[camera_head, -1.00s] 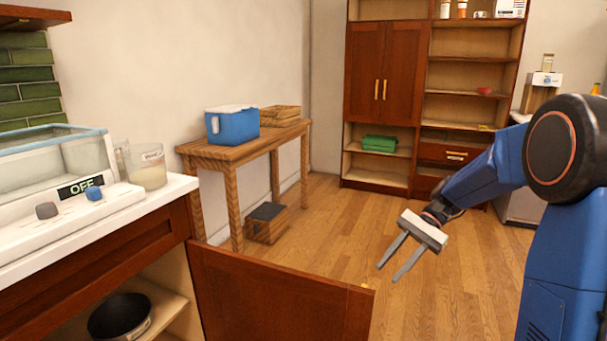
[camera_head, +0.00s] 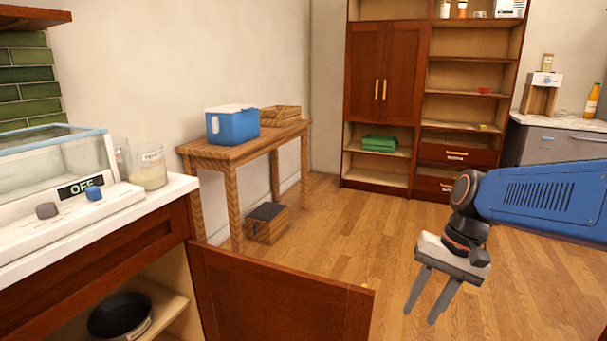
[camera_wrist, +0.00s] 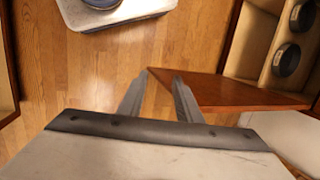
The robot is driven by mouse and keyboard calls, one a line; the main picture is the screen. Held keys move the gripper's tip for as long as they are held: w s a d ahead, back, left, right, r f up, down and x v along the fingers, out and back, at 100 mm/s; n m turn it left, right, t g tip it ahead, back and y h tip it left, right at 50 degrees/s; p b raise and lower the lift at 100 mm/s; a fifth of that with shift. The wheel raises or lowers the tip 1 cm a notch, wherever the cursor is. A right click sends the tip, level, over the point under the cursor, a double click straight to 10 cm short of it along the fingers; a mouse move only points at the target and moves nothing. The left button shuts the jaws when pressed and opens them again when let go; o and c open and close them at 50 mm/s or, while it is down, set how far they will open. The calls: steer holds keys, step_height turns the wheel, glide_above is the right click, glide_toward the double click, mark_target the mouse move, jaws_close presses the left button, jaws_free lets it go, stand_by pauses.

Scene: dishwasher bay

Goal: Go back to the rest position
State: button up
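My gripper (camera_head: 422,305) is at the right in the head view, pointing down over bare wood floor. Its two grey fingers are parallel and apart, with nothing between them. In the wrist view my gripper (camera_wrist: 161,78) shows the same gap, with floor and part of an open cabinet door (camera_wrist: 225,92) beyond the fingertips. The door is well below and apart from the fingers.
The open cabinet door (camera_head: 275,300) juts out at the front, beside a cabinet holding a black pan (camera_head: 118,314). A wooden table (camera_head: 205,152) with a blue cooler (camera_head: 233,125) stands at the left wall. The middle floor is clear.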

steer(key=s+d+f+n+t+h, duration=0.1)
steer(key=s+d+n+t+h, duration=0.2)
steer(key=s, duration=0.7)
steer(key=shift+d+n+t, duration=0.6)
steer(key=shift+t, duration=0.6)
steer(key=shift+s+d+f, duration=0.1)
